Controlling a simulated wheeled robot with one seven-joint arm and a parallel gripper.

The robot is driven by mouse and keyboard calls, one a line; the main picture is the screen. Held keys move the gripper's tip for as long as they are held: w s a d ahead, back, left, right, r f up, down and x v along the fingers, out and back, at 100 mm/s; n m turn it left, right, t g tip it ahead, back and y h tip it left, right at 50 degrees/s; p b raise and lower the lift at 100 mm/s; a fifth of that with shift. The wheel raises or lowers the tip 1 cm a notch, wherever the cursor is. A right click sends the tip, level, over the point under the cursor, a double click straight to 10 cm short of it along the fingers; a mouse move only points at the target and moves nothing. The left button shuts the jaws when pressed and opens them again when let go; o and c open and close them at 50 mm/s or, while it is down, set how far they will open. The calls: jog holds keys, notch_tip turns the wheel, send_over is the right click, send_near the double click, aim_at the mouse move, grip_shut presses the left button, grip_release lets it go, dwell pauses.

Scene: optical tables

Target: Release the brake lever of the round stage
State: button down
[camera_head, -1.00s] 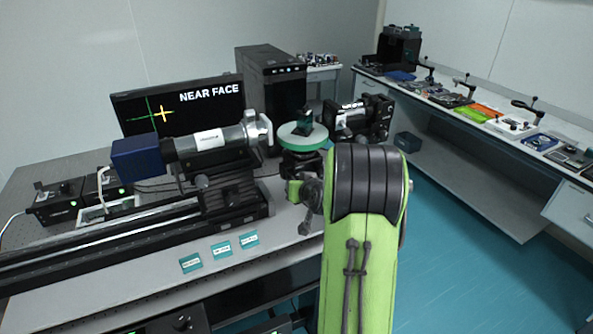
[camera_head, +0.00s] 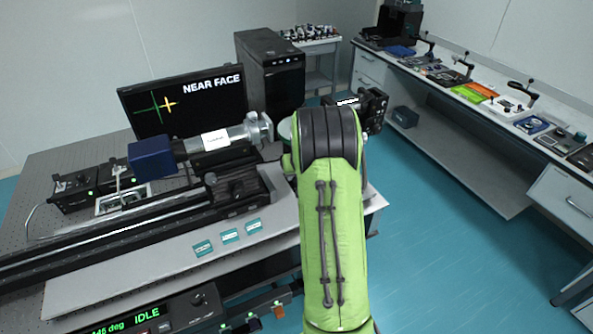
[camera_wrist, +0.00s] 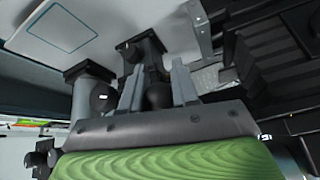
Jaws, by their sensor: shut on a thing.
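The round stage (camera_head: 285,128) shows in the head view only as a pale sliver at the left edge of my green arm, which hides the rest. My gripper (camera_wrist: 157,78) shows in the wrist view, its two grey fingers pointing up in the picture. A dark lever with a rounded knob (camera_wrist: 158,94) sits between the fingers, and they are shut on it. It looks like the brake lever, but its link to the stage is unclear here. My gripper is hidden behind my arm in the head view.
Left of my arm are a silver tube with a blue end (camera_head: 215,140) on a black rail and a monitor (camera_head: 185,105) reading NEAR FACE. A black computer case (camera_head: 270,78) stands behind. A black device (camera_head: 372,108) is right of my arm. Open teal floor (camera_head: 440,240) lies to the right.

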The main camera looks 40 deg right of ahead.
jog(key=shift+w+r, duration=0.1)
jog(key=shift+r, duration=0.05)
jog(key=c, duration=0.9)
grip_release()
jog(key=shift+o, duration=0.2)
jog(key=v, duration=1.5)
jog(key=shift+s+r, duration=0.2)
jog(key=shift+s, duration=0.1)
jog(key=shift+a, duration=0.1)
